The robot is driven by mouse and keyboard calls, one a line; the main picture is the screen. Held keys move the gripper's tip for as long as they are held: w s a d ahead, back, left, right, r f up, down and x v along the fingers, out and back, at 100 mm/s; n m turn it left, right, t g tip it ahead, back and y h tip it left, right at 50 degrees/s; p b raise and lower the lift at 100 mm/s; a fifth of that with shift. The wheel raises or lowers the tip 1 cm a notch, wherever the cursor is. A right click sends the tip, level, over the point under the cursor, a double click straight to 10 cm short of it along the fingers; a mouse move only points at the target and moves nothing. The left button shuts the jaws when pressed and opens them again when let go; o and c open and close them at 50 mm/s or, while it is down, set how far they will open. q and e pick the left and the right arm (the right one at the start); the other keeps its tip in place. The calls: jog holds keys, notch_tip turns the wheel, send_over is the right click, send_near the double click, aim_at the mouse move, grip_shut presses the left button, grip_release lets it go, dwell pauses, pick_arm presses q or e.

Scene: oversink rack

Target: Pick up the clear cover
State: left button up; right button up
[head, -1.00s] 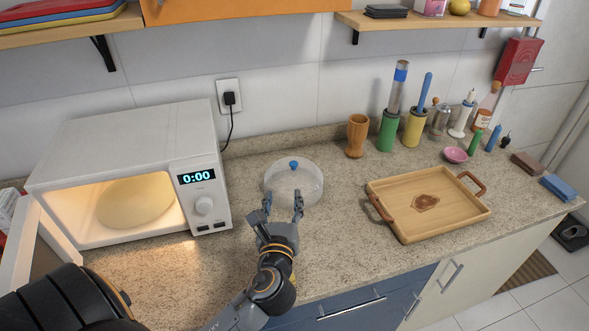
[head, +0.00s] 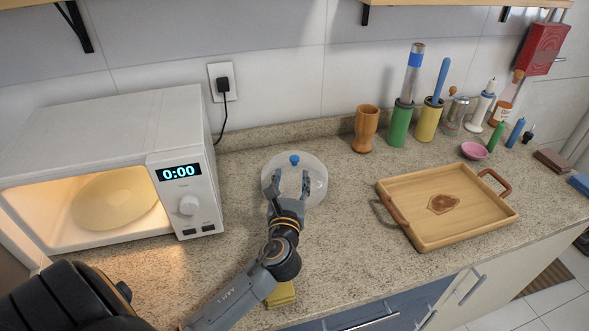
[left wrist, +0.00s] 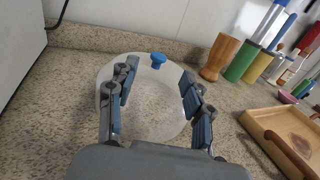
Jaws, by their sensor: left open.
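The clear cover (head: 318,172) is a round, see-through dome with a blue knob (head: 294,159) on top. It sits on the speckled counter between the microwave and the wooden tray. It also shows in the left wrist view (left wrist: 150,98), with its blue knob (left wrist: 158,59) beyond the fingers. My left gripper (head: 290,180) is open, its two fingers spread over the near part of the cover, short of the knob. I cannot tell whether the fingers touch the cover. My right gripper is not in view.
The lit microwave (head: 110,130), its door open, stands at the left. A wooden tray (head: 460,232) lies at the right. A wooden cup (head: 366,130), green holder (head: 400,124) and yellow holder (head: 430,120) stand behind. A yellow object (head: 281,294) shows beneath my left arm.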

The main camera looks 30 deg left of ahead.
aim_at(294, 162)
pick_arm(q)
jog(key=x, duration=0.5)
jog(key=f+x, duration=0.1)
jog(key=x, duration=0.2)
jog(key=shift+p, duration=0.4)
jog(key=shift+s, duration=0.1)
grip_shut()
